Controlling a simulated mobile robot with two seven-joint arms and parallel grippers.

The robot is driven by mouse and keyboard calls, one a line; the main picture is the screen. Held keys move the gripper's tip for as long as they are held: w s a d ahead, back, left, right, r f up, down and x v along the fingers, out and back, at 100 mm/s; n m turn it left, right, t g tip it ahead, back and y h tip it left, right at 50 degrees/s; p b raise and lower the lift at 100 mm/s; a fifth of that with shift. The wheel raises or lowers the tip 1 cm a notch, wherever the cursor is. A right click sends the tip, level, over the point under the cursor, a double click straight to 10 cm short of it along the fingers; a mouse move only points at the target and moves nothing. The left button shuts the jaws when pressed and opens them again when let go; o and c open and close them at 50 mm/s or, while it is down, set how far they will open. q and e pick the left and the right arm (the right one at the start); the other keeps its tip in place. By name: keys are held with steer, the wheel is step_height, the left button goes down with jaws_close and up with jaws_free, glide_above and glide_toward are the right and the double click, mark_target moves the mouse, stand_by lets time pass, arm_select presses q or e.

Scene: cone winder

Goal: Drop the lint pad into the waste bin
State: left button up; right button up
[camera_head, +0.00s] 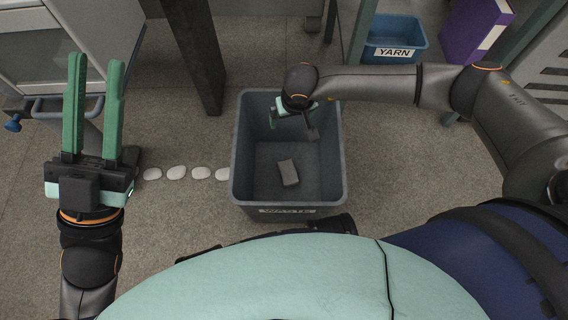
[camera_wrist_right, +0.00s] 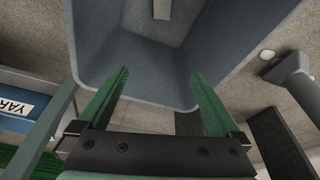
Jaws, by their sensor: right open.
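The waste bin (camera_head: 340,180) is a grey open-topped bin labelled WASTE, standing on the floor in the middle of the head view. The lint pad (camera_head: 288,172), a small grey block, lies inside it; part of it shows at the top of the right wrist view (camera_wrist_right: 162,9). My right gripper (camera_head: 278,113) is over the far part of the bin, partly hidden by its own wrist. In the right wrist view its green fingers (camera_wrist_right: 160,92) are apart with nothing between them. My left gripper (camera_head: 94,62) is open and empty, at the left, away from the bin.
Several white oval pieces (camera_head: 176,172) lie in a row on the floor left of the bin. A blue bin labelled YARN (camera_head: 408,40) and a purple box (camera_head: 474,28) stand at the back right. A dark post (camera_head: 196,60) stands behind the bin at left.

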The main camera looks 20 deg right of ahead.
steer(key=p+v, duration=0.4)
steer(key=v, duration=0.8)
steer(key=shift+s+f, duration=0.1)
steer(key=shift+s, duration=0.05)
